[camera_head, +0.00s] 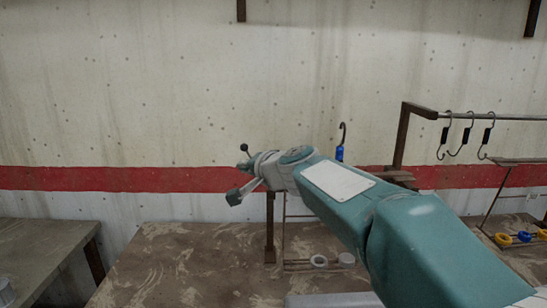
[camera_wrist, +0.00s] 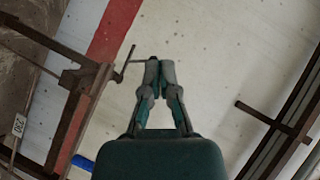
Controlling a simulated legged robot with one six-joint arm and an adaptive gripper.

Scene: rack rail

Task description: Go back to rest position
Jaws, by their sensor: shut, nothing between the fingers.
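My gripper (camera_wrist: 160,68) is shut and empty in the wrist view, its two fingertips together against the pale wall behind. In the head view, my gripper (camera_head: 243,167) is at the left end of my teal arm, in front of the red wall stripe and above the brown table. Its fingers are small there and hard to make out. My arm reaches in from the lower right and covers part of the table and rack.
A metal rail (camera_head: 500,117) with several hanging hooks (camera_head: 470,135) is at the right. A blue-handled hook (camera_head: 340,152) stands behind my arm. The brown table (camera_head: 165,270) is clear at left; a side table (camera_head: 45,250) stands beyond a gap.

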